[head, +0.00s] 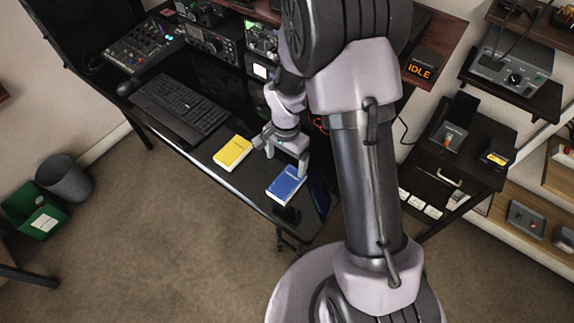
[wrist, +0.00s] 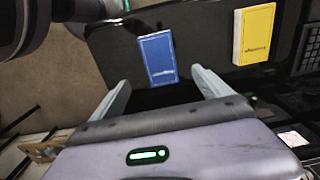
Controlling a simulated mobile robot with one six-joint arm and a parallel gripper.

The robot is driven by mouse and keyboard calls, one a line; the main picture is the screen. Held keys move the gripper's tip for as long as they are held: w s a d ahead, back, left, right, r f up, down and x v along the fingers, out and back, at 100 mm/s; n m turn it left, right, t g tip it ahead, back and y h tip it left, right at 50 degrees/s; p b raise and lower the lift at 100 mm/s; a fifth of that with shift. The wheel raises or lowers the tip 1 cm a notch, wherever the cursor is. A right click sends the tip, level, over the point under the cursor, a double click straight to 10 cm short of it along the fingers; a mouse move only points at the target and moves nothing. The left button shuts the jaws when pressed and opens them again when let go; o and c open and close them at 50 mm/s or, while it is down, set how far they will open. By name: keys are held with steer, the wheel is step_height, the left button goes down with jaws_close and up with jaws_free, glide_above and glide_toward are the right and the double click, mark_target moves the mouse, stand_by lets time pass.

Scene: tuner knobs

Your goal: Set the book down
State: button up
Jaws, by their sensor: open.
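A blue book (head: 286,186) lies flat on the black desk (head: 205,152) near its front right edge. It also shows in the wrist view (wrist: 158,60), just past my fingertips and between their lines. A yellow book (head: 232,153) lies flat on the desk to the left of the blue one; in the wrist view it is at the upper right (wrist: 254,34). My gripper (head: 284,165) is open and holds nothing. I cannot tell whether a finger touches the blue book.
A keyboard (head: 180,103) and a mouse (head: 126,88) are on the desk to the left. A mixer (head: 138,47) and radio units (head: 212,40) stand at the back. A small black object (head: 287,214) is at the desk's front edge. A dark cabinet (head: 455,150) stands at right.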

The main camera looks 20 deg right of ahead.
steer(key=s+a+r+n+t, duration=0.1)
steer(key=s+r, duration=0.2)
steer(key=r, duration=0.6)
steer(key=s+a+r+n+t, duration=0.1)
steer(key=s+r+n+t, duration=0.1)
steer(key=r, duration=0.7)
steer(key=s+a+r+n+t+y, duration=0.2)
steer(key=s+r+n, duration=0.1)
steer(key=s+r, duration=0.7)
steer(key=s, duration=0.3)
steer(key=shift+s+a+t, duration=0.15)
steer(key=shift+s+t, duration=0.2)
steer(key=shift+t, duration=0.05)
